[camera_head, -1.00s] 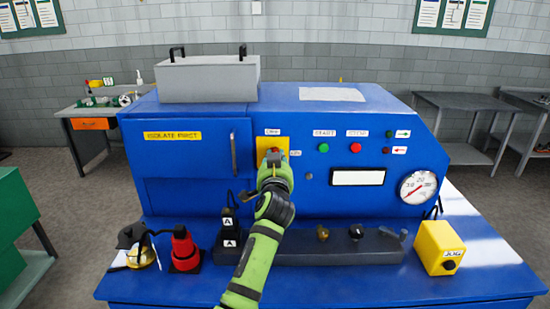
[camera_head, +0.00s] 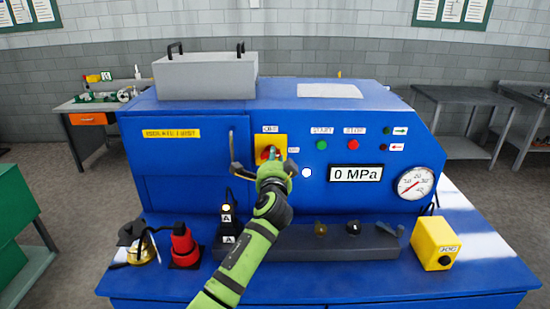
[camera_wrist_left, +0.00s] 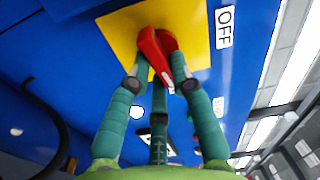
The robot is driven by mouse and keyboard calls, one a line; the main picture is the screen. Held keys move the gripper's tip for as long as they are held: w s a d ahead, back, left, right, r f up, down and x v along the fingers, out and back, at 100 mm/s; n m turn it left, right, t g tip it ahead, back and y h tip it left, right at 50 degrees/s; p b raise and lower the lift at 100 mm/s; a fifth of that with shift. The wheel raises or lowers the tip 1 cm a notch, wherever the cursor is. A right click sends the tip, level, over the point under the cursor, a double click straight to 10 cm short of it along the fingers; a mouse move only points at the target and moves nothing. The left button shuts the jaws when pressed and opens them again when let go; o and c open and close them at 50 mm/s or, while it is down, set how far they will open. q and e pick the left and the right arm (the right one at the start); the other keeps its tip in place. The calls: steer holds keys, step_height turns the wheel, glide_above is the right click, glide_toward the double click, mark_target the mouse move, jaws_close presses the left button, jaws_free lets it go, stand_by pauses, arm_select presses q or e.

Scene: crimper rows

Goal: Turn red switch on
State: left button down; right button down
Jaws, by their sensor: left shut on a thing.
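The red switch (camera_head: 266,154) is a rotary handle on a yellow plate (camera_head: 281,141) on the front of the blue machine (camera_head: 350,205). In the left wrist view the red handle (camera_wrist_left: 154,48) lies between my fingers, in front of the yellow plate (camera_wrist_left: 118,22). An OFF label (camera_wrist_left: 224,26) shows beside the plate. My left gripper (camera_head: 272,163) is shut on the handle, and its green fingers (camera_wrist_left: 158,65) press at its sides. The gripper hides part of the handle in the head view. My right gripper is not in view.
The display (camera_head: 356,173) reads 0 MPa and a white lamp (camera_head: 306,172) is lit. Green (camera_head: 321,145) and red (camera_head: 352,145) buttons sit to the right. A red plug (camera_head: 184,246), a dark rail (camera_head: 320,243) and a yellow JOG box (camera_head: 435,243) stand in front.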

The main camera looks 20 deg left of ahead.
arm_select(q)
steer(key=shift+a+r+m, duration=0.3)
steer(key=shift+m, duration=0.7)
steer(key=c, duration=1.2)
jaws_free()
steer(key=shift+o, duration=0.5)
steer(key=shift+w+a+f, duration=0.2)
steer(key=shift+w+f, duration=0.05)
steer(key=v, duration=1.2)
